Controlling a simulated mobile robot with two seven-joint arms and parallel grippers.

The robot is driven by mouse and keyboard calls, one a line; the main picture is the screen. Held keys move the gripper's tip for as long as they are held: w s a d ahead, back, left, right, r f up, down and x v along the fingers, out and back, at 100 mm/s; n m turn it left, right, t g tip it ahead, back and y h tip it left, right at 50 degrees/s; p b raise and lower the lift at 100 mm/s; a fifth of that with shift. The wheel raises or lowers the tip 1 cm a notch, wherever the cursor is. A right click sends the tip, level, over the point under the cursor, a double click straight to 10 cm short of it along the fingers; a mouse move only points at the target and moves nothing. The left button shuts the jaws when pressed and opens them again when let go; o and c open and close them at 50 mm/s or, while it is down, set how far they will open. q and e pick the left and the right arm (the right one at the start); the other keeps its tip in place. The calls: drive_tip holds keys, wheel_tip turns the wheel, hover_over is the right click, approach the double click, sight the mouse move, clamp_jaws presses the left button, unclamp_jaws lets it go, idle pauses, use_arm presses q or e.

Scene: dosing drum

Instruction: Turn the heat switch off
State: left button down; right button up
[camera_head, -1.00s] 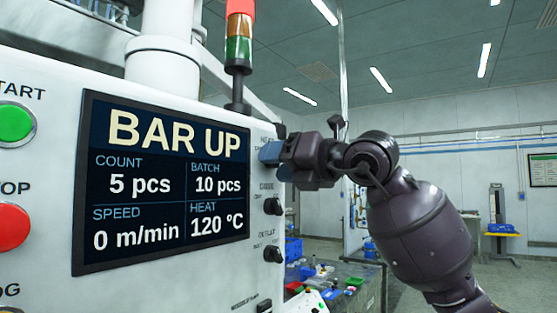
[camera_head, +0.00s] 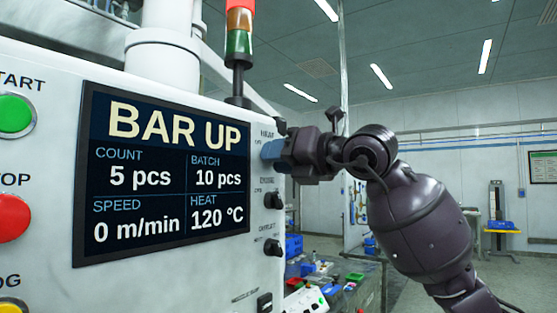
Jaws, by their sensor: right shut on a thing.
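The heat switch is on the right part of the white control panel (camera_head: 225,108), beside a small, blurred label. The switch itself is hidden behind my right gripper (camera_head: 274,152), whose blue fingertips are shut at the panel face, at the top of the column of switches. Its turn position cannot be seen. The panel's display (camera_head: 165,178) reads BAR UP, with HEAT 120 °C and SPEED 0 m/min. My left gripper is not in view.
Two black knobs, an upper one (camera_head: 274,201) and a lower one (camera_head: 272,248), sit below the gripper. A green button (camera_head: 15,114) and a red button (camera_head: 10,218) are at the left. A signal tower (camera_head: 239,40) stands behind the panel, its red light on top.

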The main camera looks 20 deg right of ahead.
drive_tip(key=shift+w+d+f+n+b, duration=0.1)
drive_tip(key=shift+f+n+b, duration=0.1)
drive_tip(key=shift+n+b, duration=0.65)
drive_tip(key=n+b, duration=0.1)
drive_tip(key=n, duration=0.3)
drive_tip(key=shift+d, duration=0.1)
drive_tip(key=n, duration=0.2)
drive_tip(key=n+b, duration=0.1)
drive_tip(key=n, duration=0.1)
drive_tip(key=shift+w+d+r+n, duration=0.1)
drive_tip(key=shift+w+r+n, duration=0.05)
drive_tip(key=shift+n, duration=0.6)
drive_tip(key=o, duration=0.8)
drive_tip(key=shift+r, duration=0.1)
